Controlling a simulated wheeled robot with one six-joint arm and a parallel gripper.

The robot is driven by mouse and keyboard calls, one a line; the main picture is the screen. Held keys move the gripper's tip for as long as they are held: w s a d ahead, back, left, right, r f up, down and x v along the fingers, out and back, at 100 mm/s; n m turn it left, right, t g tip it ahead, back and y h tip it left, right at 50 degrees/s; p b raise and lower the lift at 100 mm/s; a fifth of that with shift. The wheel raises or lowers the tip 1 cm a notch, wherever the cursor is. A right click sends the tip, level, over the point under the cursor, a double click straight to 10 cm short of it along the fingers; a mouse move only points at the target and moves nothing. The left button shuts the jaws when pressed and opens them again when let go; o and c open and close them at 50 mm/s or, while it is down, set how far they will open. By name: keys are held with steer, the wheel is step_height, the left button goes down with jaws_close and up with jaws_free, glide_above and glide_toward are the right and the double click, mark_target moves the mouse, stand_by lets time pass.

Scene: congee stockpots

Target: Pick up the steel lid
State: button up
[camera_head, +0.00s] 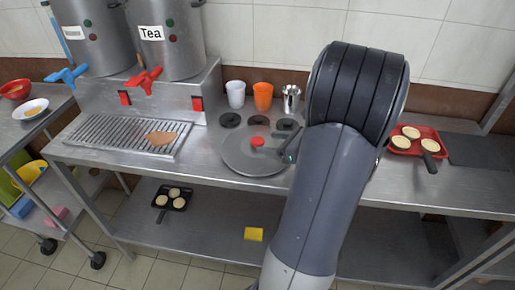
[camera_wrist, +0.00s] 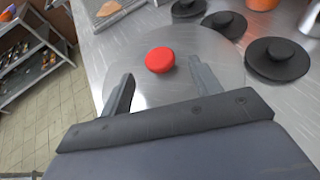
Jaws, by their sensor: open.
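The steel lid (camera_head: 240,160) is a large flat grey disc with a red knob (camera_head: 257,141), lying on the steel counter. In the wrist view the lid (camera_wrist: 190,45) shows its red knob (camera_wrist: 160,60) just beyond and between the fingertips. My gripper (camera_wrist: 158,80) is open, with one finger on each side in front of the knob, and nothing is between the fingers. In the head view my arm hides most of my gripper (camera_head: 285,152) at the lid's right side.
Small black lids (camera_head: 230,119) lie behind the steel lid, close to it. White, orange (camera_head: 263,96) and metal cups stand behind them. A drip grate (camera_head: 125,135) with a brown item is on the left. A red tray (camera_head: 418,140) is on the right.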

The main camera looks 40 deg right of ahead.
mark_target(261, 142)
steer(key=x, duration=0.3)
steer(key=shift+w, duration=0.15)
steer(key=c, duration=1.2)
